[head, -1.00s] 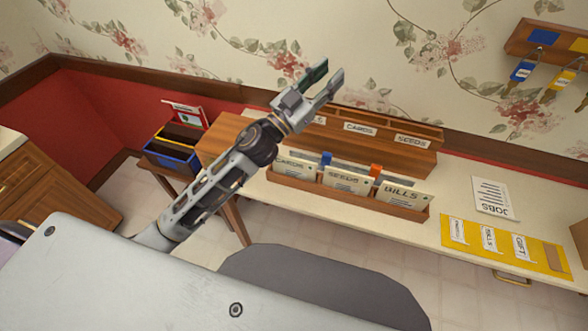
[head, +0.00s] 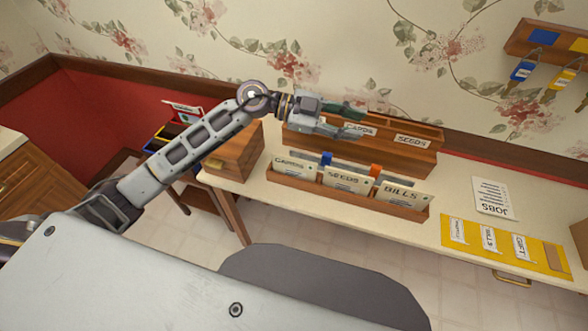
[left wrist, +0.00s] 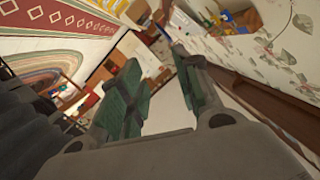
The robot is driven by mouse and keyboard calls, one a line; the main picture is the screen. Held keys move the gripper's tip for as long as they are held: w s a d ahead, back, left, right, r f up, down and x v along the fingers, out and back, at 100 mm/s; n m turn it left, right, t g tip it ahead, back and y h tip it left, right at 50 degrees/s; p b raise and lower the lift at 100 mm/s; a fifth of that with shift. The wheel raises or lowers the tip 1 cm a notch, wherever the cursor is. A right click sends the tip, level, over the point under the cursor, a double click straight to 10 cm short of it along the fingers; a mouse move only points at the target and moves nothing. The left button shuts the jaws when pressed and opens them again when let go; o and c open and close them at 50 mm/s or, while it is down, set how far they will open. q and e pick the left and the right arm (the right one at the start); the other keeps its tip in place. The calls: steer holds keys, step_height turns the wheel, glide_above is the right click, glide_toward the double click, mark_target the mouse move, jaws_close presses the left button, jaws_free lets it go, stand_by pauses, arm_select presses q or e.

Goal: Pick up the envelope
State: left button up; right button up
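No item shows clearly as the envelope. Cream cards marked CARDS (head: 295,165), SEEDS (head: 346,182) and BILLS (head: 401,195) stand upright in a low wooden tray (head: 340,200) on the desk. My left gripper (head: 362,120) is open and points right, in front of the wooden organizer (head: 390,150) as seen from the head. Its distance to the organizer is hard to tell. In the left wrist view the green-padded fingers (left wrist: 160,85) are apart with nothing between them. My right gripper is not in view.
A yellow strip with labelled pockets (head: 555,257) and a JOBS sheet (head: 491,197) lie on the desk (head: 450,205). Keys (head: 522,72) hang from a wall rack (head: 515,40). A blue file box (head: 160,160) stands at left, partly behind my arm.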

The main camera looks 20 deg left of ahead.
arm_select(q)
steer(key=a+f+g+y, duration=0.2)
steer(key=a+f+y, duration=0.4)
steer(key=a, duration=0.1)
steer(key=n+y, duration=0.4)
steer(key=y, duration=0.2)
glide_toward(292, 158)
steer(key=a+r, duration=0.1)
steer(key=r, duration=0.1)
steer(key=shift+a, duration=0.15)
steer(key=shift+f, duration=0.1)
steer(key=x, duration=0.7)
steer(key=shift+d+f+p, duration=0.15)
steer(key=shift+d+p, duration=0.15)
steer(key=shift+d+f+h, duration=0.2)
steer(key=shift+f+h, duration=0.1)
steer(key=shift+f, duration=0.15)
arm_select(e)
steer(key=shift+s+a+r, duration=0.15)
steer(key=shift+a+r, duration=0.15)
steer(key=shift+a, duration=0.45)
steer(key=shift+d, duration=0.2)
